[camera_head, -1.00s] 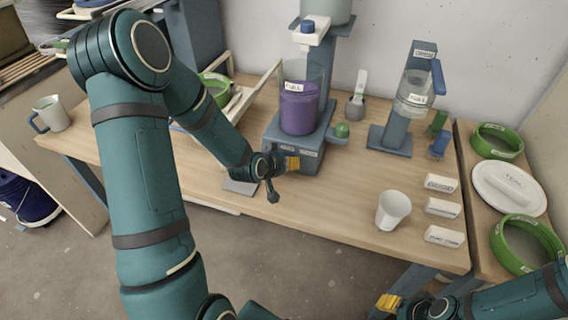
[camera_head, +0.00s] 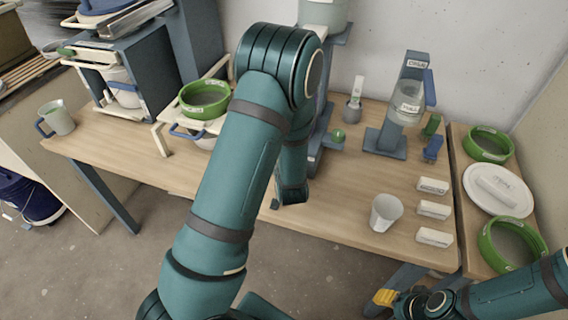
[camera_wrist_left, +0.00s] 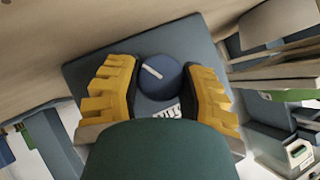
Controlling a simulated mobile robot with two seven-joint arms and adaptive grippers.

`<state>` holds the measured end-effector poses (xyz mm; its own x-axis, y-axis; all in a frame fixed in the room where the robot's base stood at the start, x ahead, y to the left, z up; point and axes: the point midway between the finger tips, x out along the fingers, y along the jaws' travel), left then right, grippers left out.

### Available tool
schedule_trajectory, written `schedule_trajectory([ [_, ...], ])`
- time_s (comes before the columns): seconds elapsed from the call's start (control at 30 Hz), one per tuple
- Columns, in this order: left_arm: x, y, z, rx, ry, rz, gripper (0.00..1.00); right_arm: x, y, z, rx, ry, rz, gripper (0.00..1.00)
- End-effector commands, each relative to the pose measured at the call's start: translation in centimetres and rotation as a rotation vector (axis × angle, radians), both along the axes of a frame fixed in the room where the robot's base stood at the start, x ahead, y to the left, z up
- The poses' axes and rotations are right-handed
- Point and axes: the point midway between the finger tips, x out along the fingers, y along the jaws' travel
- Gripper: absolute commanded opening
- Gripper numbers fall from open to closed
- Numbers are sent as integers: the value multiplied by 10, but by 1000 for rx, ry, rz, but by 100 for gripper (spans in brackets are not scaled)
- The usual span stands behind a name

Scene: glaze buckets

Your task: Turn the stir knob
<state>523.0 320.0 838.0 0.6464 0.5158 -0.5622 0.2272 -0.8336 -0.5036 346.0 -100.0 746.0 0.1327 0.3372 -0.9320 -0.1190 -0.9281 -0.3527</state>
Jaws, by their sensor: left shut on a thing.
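The round blue stir knob (camera_wrist_left: 157,77) with a white pointer line shows in the left wrist view, on a blue-grey panel (camera_wrist_left: 88,72). My left gripper (camera_wrist_left: 160,68) has one yellow finger on each side of the knob and is shut on it. A white label (camera_wrist_left: 168,112) beside the knob is partly hidden by a finger and my wrist. In the head view my left arm covers most of the mixing machine (camera_head: 330,90), the knob and the left gripper's fingers. My right gripper (camera_head: 387,298) is low at the right, clear of the table; its opening is unclear.
A white cup (camera_head: 386,212) and several white labelled blocks (camera_head: 433,210) are on the table's right. A blue-grey stand (camera_head: 392,130) holds a clear jar behind them. Green rings (camera_head: 490,143) and a white lid (camera_head: 497,188) lie on the right side table.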

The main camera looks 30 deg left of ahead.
Motion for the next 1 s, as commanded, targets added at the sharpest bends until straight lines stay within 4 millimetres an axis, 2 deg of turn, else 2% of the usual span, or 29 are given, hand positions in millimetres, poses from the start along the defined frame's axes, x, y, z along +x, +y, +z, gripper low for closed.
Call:
schedule_trajectory([
  [0.3, 1, 0, 0, 109, 25, -1, 6, -2, 0, 8, 0, 4, 1, 47],
  [0.83, 0, 0, -1, 125, 31, 0, 6, -2, 0, 8, 1, 5, 2, 47],
  [0.87, 0, 0, -1, 125, 31, 0, 55, -2, 0, 8, 1, 5, 2, 47],
  [0.9, 0, 0, -1, 125, 31, 0, 59, -2, 0, 8, 1, 5, 2, 47],
  [1.0, 0, 0, -1, 126, 31, 0, 59, -2, 0, 8, 1, 5, 2, 47],
])
